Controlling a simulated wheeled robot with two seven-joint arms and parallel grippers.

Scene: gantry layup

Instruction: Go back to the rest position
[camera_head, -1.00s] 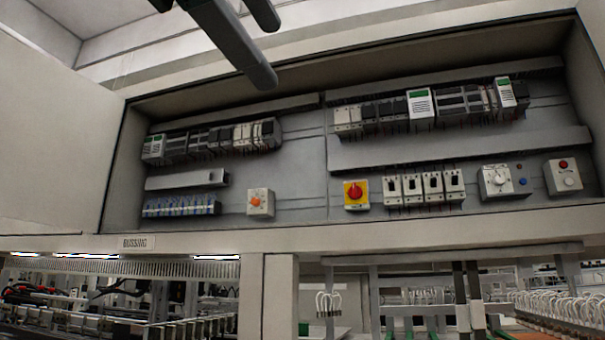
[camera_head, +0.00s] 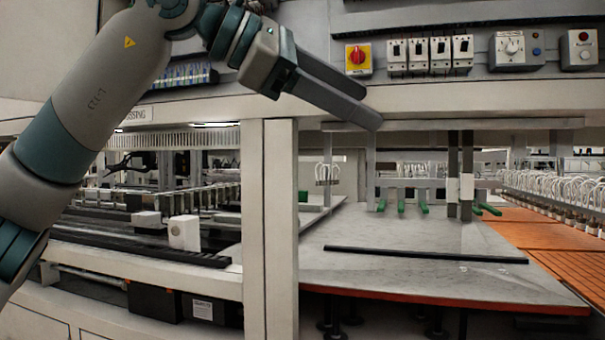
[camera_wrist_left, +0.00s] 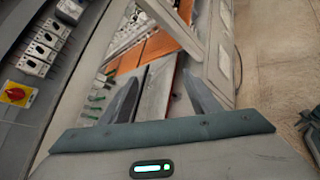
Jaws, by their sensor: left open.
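My left arm comes in from the left in the head view. Its gripper (camera_head: 372,104) hangs in front of the cabinet's lower edge, below the red and yellow rotary switch (camera_head: 358,59). In the left wrist view the two fingers of the left gripper (camera_wrist_left: 163,97) stand apart with nothing between them, so it is open and empty. The rotary switch also shows at the left of that view (camera_wrist_left: 16,94). My right gripper is in neither view.
A grey worktable (camera_head: 400,258) with a black bar (camera_head: 425,255) lies below. Orange slatted panels (camera_head: 560,245) and a row of white coiled hoses (camera_head: 560,195) are at the right. A beige post (camera_head: 270,230) stands left of the table. Green-footed clamps (camera_head: 401,206) hang behind.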

